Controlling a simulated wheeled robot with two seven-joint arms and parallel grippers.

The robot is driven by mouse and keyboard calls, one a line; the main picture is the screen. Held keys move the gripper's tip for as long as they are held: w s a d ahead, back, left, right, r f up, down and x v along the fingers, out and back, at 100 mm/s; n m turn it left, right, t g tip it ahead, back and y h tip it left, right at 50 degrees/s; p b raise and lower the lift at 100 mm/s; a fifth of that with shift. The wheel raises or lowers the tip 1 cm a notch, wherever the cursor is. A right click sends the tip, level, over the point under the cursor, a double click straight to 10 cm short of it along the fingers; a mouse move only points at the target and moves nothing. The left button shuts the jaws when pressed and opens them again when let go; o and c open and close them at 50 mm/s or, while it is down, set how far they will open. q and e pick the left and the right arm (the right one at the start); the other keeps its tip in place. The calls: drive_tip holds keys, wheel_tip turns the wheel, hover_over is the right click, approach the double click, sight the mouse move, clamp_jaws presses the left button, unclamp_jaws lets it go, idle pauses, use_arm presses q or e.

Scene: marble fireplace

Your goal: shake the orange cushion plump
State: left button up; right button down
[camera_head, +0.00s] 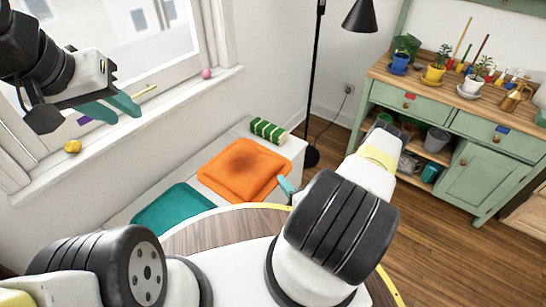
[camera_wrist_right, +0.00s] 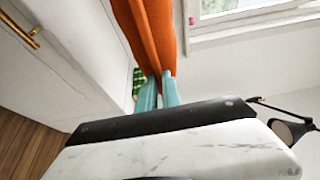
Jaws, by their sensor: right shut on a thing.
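The orange cushion (camera_head: 243,170) is a square, puffy pad with a darker middle, above or on the white bench by the window. I cannot tell whether it touches the bench. My right gripper (camera_head: 287,187) is at its right front edge, partly hidden by my own arm. In the right wrist view the teal fingers (camera_wrist_right: 159,92) are shut on the edge of the orange cushion (camera_wrist_right: 150,35), seen nearly edge-on. My left gripper (camera_head: 122,112) is empty in front of the window, well left of the cushion, with its teal fingertips apart.
A teal cushion (camera_head: 173,211) and a green striped bolster (camera_head: 268,130) lie on the bench. A round wooden table (camera_head: 225,232) is close in front. A black floor lamp (camera_head: 316,80) and a green cabinet (camera_head: 440,110) with potted plants stand to the right.

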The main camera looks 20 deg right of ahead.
wheel_tip(320, 180, down, 3)
drive_tip(key=shift+f, duration=0.1)
idle(1.6)
drive_tip(key=shift+w, duration=0.1)
